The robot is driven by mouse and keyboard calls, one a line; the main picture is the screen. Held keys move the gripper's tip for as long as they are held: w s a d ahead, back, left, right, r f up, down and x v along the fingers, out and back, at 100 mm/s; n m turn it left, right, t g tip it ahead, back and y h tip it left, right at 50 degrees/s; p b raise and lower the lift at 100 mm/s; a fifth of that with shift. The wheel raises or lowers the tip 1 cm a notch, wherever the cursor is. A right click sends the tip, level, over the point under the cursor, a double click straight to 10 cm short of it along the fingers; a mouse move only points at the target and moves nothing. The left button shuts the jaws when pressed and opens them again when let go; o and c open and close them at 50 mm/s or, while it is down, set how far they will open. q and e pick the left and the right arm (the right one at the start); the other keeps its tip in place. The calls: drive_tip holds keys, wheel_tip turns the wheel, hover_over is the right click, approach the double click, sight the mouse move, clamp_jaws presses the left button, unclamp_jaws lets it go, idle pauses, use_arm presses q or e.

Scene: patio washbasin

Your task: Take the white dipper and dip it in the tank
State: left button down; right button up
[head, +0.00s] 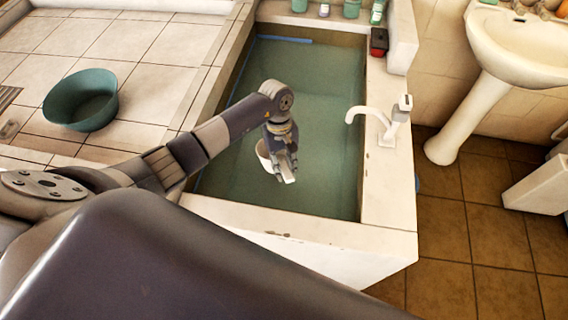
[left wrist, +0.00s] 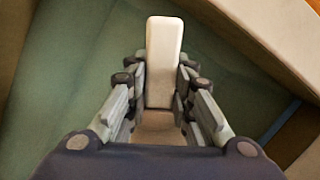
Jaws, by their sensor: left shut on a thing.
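My left gripper (head: 283,158) is over the tank and shut on the white dipper (head: 264,158). The dipper's cup shows at the left of the gripper and a pale end of it shows just below the fingers in the head view. In the left wrist view the dipper's white handle (left wrist: 164,60) stands between the two fingers of my left gripper (left wrist: 160,85). The tank (head: 384,204) is rectangular with a pale rim and holds greenish water (head: 325,140). I cannot tell whether the dipper touches the water. My right gripper does not show.
A white tap (head: 385,122) stands on the tank's right rim. A red and black object (head: 379,42) and several bottles (head: 350,9) stand along the far rim. A green basin (head: 82,100) sits on the tiles at left. A white washbasin (head: 515,45) is at right.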

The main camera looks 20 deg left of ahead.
use_arm(q)
wheel_tip(320, 180, down, 14)
drive_tip(key=b, duration=0.9)
drive_tip(key=shift+w+r, duration=0.1)
idle(0.7)
drive_tip(key=shift+r+t+y+p, duration=0.4)
drive_tip(key=shift+r+t+p, duration=0.1)
drive_tip(key=shift+r+p, duration=0.9)
drive_tip(key=shift+r, duration=0.15)
